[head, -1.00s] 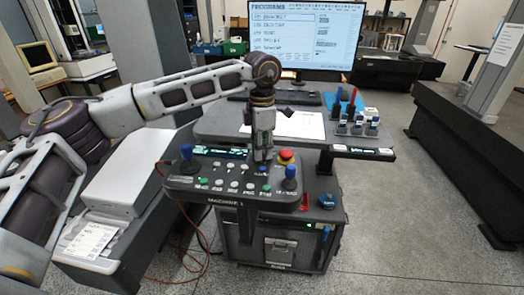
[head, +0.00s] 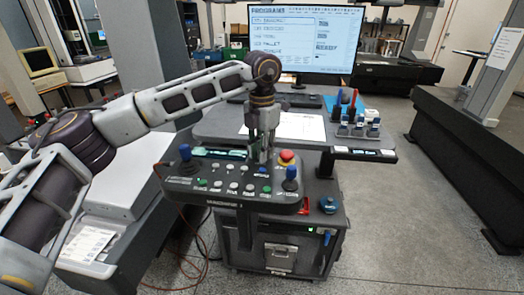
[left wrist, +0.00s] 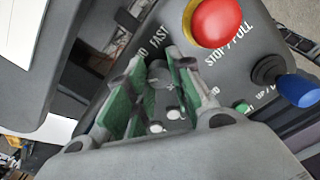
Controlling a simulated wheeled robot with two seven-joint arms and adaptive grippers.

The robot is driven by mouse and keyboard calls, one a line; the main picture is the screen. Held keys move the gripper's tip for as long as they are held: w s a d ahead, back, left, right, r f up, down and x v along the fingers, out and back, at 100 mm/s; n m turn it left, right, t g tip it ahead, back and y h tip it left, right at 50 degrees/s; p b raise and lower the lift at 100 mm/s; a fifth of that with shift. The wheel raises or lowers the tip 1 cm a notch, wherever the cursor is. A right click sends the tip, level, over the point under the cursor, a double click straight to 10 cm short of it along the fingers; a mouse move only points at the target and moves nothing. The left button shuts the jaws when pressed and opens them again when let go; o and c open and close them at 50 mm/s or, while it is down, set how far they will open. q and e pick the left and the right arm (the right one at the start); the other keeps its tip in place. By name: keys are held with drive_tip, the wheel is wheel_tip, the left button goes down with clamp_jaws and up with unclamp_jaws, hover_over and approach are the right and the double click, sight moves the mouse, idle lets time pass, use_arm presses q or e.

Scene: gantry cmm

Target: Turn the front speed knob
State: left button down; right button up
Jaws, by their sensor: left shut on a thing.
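The dark control panel (head: 185,183) stands in front of me with rows of small buttons and a joystick at each end. My left gripper (head: 263,160) points straight down onto its back right part, beside the red stop button (head: 287,156). In the left wrist view the green-padded fingers (left wrist: 158,88) are closed around a small grey round knob (left wrist: 160,73), next to the printed word FAST. In the head view the fingers hide most of this knob. My right gripper is in neither view.
The red stop button (left wrist: 218,22) is close beside the fingers. The blue-topped right joystick (head: 289,173) and left joystick (head: 186,153) stick up from the panel. Behind are a desk with paper (head: 300,126), a rack of probes (head: 358,125) and a monitor (head: 305,40).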

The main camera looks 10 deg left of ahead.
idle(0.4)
use_arm(q)
drive_tip(key=c, duration=1.3)
unclamp_jaws()
drive_tip(key=shift+o, duration=0.5)
drive_tip(key=shift+w+a+r, duration=0.1)
drive_tip(key=shift+w+r, duration=0.1)
drive_tip(key=shift+r, duration=0.4)
drive_tip(key=r, duration=0.5)
drive_tip(key=shift+w+r, duration=0.3)
drive_tip(key=shift+r, duration=0.05)
drive_tip(key=shift+s+r, duration=0.25)
drive_tip(key=shift+r, duration=1)
drive_tip(key=shift+s+r, duration=0.2)
drive_tip(key=shift+r, duration=1)
